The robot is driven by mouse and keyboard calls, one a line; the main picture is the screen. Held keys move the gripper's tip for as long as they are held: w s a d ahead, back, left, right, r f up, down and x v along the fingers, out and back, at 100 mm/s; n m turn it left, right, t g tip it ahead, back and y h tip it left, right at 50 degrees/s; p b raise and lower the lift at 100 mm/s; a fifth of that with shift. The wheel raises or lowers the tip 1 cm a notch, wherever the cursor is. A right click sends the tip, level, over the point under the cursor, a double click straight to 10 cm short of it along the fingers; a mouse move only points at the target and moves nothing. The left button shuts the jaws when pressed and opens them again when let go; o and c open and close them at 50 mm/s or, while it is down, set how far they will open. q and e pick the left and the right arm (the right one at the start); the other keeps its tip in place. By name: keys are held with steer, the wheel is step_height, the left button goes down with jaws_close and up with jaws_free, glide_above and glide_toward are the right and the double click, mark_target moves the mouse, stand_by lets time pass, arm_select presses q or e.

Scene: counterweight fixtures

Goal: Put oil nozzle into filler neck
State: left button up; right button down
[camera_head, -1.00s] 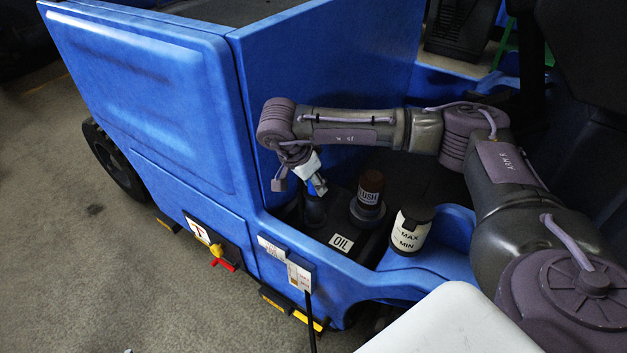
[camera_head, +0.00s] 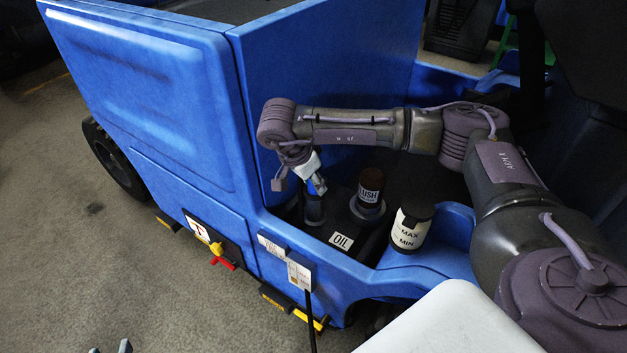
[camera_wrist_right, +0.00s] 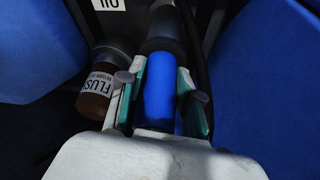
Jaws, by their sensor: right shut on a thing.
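My right gripper (camera_head: 316,187) hangs from its wrist over the dark filler neck (camera_head: 314,209) beside the OIL label (camera_head: 342,241). In the right wrist view, the green-padded fingers of my right gripper (camera_wrist_right: 167,97) are shut on a blue cylinder, the oil nozzle (camera_wrist_right: 159,95). Its far end meets a dark round collar, the filler neck (camera_wrist_right: 163,28). The two look lined up, but I cannot tell whether the tip is inside. In the head view a sliver of blue shows between gripper and neck. Two tips of my left gripper (camera_head: 110,348) show apart at the bottom edge.
A brown FLUSH bottle (camera_head: 371,187) stands right beside the neck; it is close to the fingers in the wrist view (camera_wrist_right: 105,82). A white MAX/MIN container (camera_head: 410,231) stands further right. Blue body panels (camera_head: 330,70) wall in the bay behind and left.

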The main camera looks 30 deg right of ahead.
steer(key=shift+s+f, duration=0.1)
steer(key=shift+f, duration=0.05)
steer(key=c, duration=0.7)
jaws_free()
